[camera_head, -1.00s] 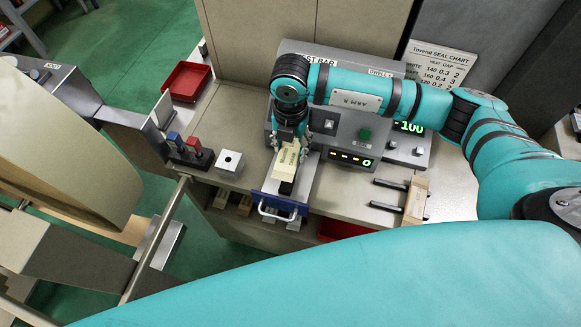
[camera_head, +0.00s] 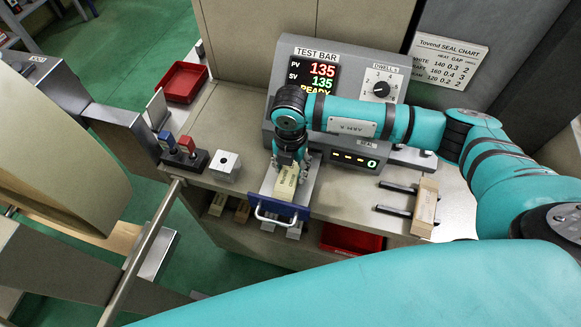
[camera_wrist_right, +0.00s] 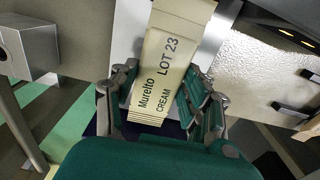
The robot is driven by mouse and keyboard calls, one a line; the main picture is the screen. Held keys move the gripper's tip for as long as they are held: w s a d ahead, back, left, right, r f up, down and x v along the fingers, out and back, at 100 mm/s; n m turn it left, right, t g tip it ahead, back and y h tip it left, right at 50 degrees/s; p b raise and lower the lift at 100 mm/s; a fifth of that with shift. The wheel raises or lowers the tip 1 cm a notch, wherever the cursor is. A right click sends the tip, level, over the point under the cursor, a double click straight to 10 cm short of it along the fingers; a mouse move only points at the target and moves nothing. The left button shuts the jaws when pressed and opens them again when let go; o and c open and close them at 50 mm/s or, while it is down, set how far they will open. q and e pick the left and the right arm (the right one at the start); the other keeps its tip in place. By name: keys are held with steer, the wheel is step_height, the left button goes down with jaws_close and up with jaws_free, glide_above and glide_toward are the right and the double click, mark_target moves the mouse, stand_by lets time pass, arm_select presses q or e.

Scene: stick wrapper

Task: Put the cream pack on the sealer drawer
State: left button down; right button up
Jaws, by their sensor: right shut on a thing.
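The cream pack (camera_head: 286,184) is a pale cream stack, and its label reads "Murelto CREAM LOT 23" in the right wrist view (camera_wrist_right: 160,70). My right gripper (camera_head: 290,163) is shut on the pack, with one finger on each side in the right wrist view (camera_wrist_right: 160,100). The pack is over the sealer drawer (camera_head: 264,193), a grey metal plate with a blue front and white handle. I cannot tell whether the pack touches the plate. My left gripper is not in view.
The sealer (camera_head: 345,90) shows PV 135, SV 135 and READY. Left of the drawer are a metal block (camera_head: 226,167) and a stand with blue and red tools (camera_head: 184,153). A red tray (camera_head: 185,82) is at the back left. A tan block (camera_head: 424,207) sits by two black rails at right.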

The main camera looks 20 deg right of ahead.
mark_target(290, 170)
steer(key=shift+f, duration=0.2)
steer(key=o, duration=0.9)
steer(key=shift+o, duration=0.2)
steer(key=shift+r, duration=0.2)
step_height(290, 170, up, 12)
steer(key=b, duration=0.3)
